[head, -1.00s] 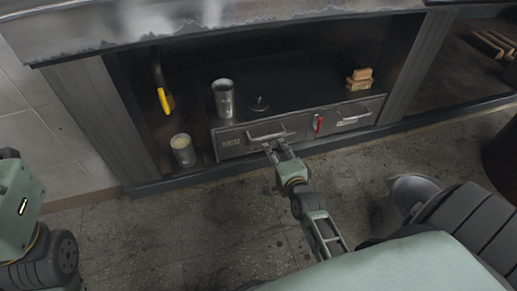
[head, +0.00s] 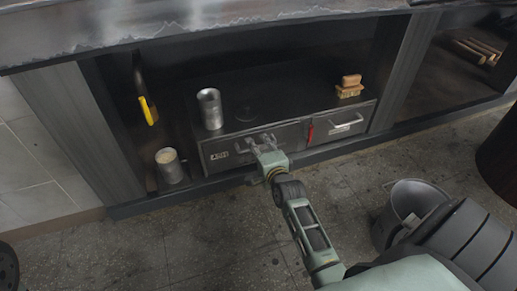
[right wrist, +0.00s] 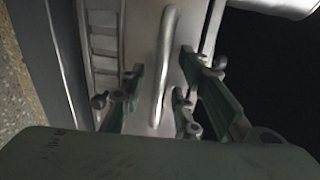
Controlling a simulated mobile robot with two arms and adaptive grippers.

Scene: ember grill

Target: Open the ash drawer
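The ash drawer appears to be the left of two grey metal drawers (head: 222,155) under the grill; its small label is too blurred to read surely. It is closed, its front level with the right drawer. My right gripper (head: 262,141) is at its handle and hides most of the handle in the head view. In the right wrist view the handle (right wrist: 165,65) is a silver bar between the spread fingers of my right gripper (right wrist: 160,66), with gaps on both sides. My left gripper is not in view.
The right drawer (head: 346,125) is closed, with a red tag (head: 311,133) beside it. A metal cup (head: 210,108) and a wooden brush (head: 349,87) stand on top. Another can (head: 169,166) stands at left. A bucket (head: 408,204) is on the floor, which is otherwise clear before the drawers.

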